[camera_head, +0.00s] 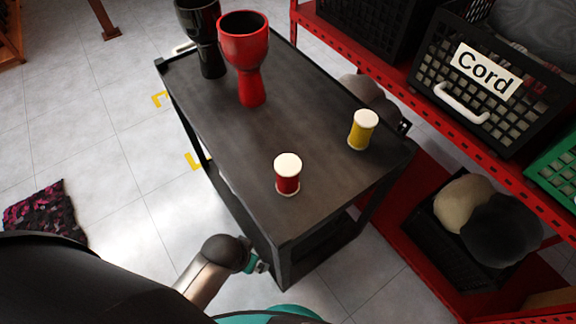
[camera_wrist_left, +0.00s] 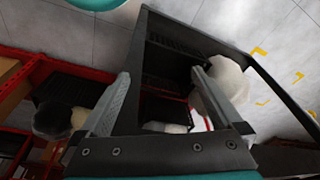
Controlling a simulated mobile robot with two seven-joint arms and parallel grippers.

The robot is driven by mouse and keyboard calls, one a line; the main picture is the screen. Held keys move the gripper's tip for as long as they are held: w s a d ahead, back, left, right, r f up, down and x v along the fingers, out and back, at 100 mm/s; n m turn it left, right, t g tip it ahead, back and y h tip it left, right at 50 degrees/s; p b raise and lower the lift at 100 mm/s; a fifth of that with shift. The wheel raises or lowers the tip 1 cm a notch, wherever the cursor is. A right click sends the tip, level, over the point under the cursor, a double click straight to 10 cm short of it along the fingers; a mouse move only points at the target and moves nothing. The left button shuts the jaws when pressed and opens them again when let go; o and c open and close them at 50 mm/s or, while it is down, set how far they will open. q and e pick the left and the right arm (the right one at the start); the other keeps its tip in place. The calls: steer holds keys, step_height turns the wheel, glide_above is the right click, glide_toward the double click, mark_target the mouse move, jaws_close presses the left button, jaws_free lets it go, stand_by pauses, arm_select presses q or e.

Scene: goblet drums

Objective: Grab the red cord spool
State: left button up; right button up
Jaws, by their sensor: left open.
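The red cord spool (camera_head: 288,183) stands upright near the front of the dark cart top (camera_head: 300,130) in the head view, its white end facing up. A yellow cord spool (camera_head: 361,133) stands behind it to the right. My left gripper (camera_wrist_left: 160,73) is open in the left wrist view, its two fingers wide apart, with the dark cart frame beyond them. I cannot make out the red spool for certain in that view. In the head view an arm link of mine is beside the cart's front, below the top; the fingers are hidden. My right gripper is not seen.
A red goblet drum (camera_head: 243,45) and a black one (camera_head: 203,35) stand at the cart's far end. A red shelf rack on the right holds a black crate labelled Cord (camera_head: 485,70).

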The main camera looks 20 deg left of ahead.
arm_select(q)
steer(key=w+d+r+m+p, duration=0.1)
steer(key=w+r+p, duration=0.1)
steer(key=r, duration=0.7)
steer(key=w+d+r+m+p, duration=0.1)
steer(key=r+p, duration=0.1)
steer(key=r, duration=0.6)
steer(key=w+d+r+m+h, duration=0.3)
steer(key=w+d+r+m, duration=0.2)
steer(key=w+d+m, duration=0.4)
step_height(320, 180, up, 6)
steer(key=m+g+y, duration=0.3)
steer(key=m, duration=0.9)
glide_above(289, 166)
step_height(289, 166, down, 9)
steer(key=shift+r, duration=0.15)
steer(key=shift+w+a+f+b, duration=0.1)
steer(key=shift+f+b, duration=0.05)
steer(key=shift+f, duration=1.25)
steer(key=shift+w+a+f+b, duration=0.1)
steer(key=shift+f+b, duration=0.05)
steer(key=shift+f, duration=1.25)
steer(key=shift+c, duration=0.2)
